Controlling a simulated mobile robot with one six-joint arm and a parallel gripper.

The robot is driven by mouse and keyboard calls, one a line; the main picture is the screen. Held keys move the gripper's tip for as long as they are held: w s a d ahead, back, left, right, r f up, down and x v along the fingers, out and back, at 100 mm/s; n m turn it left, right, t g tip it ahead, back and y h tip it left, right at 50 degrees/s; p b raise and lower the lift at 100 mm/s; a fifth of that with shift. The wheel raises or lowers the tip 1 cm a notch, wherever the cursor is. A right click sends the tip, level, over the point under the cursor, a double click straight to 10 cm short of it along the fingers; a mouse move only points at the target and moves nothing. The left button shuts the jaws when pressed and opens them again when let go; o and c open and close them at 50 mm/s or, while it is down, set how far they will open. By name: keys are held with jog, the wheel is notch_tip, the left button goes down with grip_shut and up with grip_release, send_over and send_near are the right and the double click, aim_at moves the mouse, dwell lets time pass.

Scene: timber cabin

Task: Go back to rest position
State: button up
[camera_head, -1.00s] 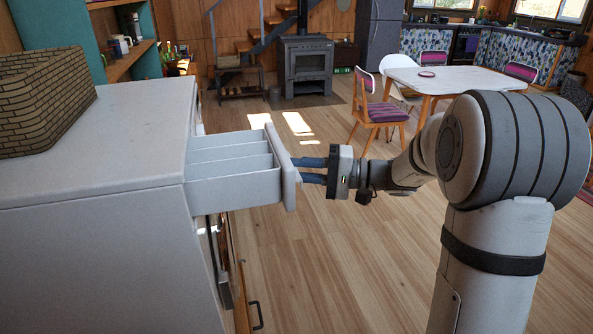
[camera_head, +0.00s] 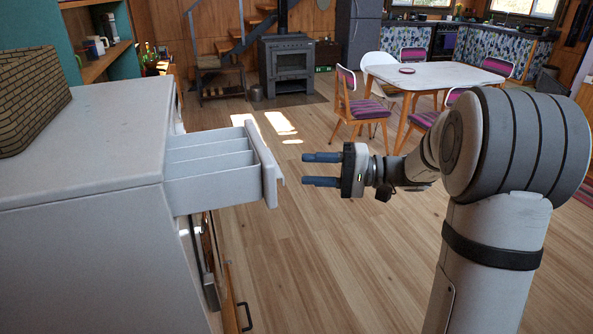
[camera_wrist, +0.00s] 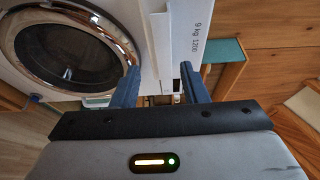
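My gripper (camera_head: 322,169) is open and empty. Its two blue fingers point left at the open detergent drawer (camera_head: 215,170) of a white washing machine (camera_head: 85,180), with a clear gap between fingertips and drawer front. The drawer is pulled out and shows several compartments, which look empty. In the wrist view, my gripper's fingers (camera_wrist: 160,88) are spread apart, with the washer's round door (camera_wrist: 70,50) at the left and the white drawer front (camera_wrist: 180,35) beyond them.
A wicker basket (camera_head: 30,95) stands on the washer. Shelves (camera_head: 95,65) are behind it. A stove (camera_head: 287,65), chairs (camera_head: 360,108) and a white table (camera_head: 440,77) stand farther back. The wooden floor (camera_head: 320,260) around my arm is clear.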

jog(key=shift+s+d, duration=0.1)
jog(key=shift+d, duration=0.4)
jog(key=s+a+f+g+h, duration=0.1)
jog(key=s+f+h, duration=0.15)
jog(key=s, duration=0.25)
jog(key=s+f+g+h+p, duration=0.1)
jog(key=s+h, duration=0.3)
jog(key=s, duration=0.1)
jog(key=s+a+f+g+h, duration=0.1)
jog(key=s+f+h, duration=0.15)
jog(key=s, duration=0.25)
jog(key=s+d+f+n+t+h+p, duration=0.1)
jog(key=s+d+f+t+h, duration=0.1)
jog(key=s+d+h, duration=0.4)
jog(key=d+t+h, duration=0.1)
jog(key=d+h, duration=0.2)
jog(key=shift+s+d+f+t, duration=0.2)
jog(key=shift+s+f+t, duration=0.05)
jog(key=shift+s+t, duration=0.15)
jog(key=shift+a, duration=0.1)
